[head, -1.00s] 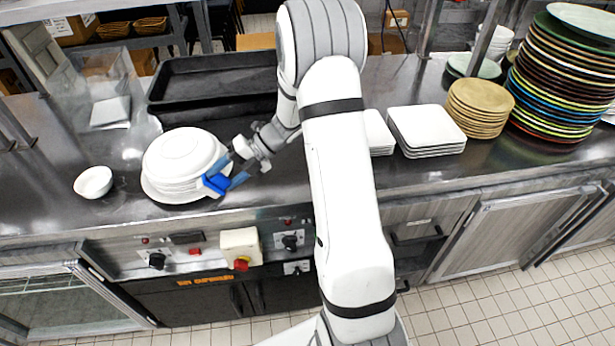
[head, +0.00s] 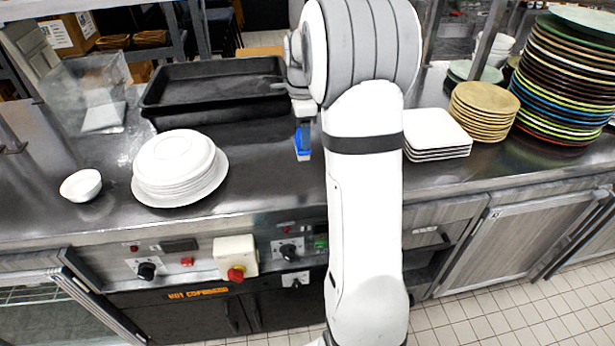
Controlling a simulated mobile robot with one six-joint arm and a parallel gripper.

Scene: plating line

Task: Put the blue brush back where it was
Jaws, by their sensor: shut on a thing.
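The blue brush (head: 302,143) hangs from my gripper (head: 304,128) above the steel counter, just left of my arm's white forearm. My gripper is shut on it, seen small and partly hidden by my own arm. The brush is above the bare counter, right of the round white plate stack and in front of the black trays. Its bristles are too small to make out clearly.
Round white plates (head: 180,168) and a small white bowl (head: 81,185) stand at left. Black trays (head: 165,114) lie behind. Square white plates (head: 438,131), tan plates (head: 484,108) and tall coloured plates (head: 558,90) stand at right. The counter between round and square plates is mostly clear.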

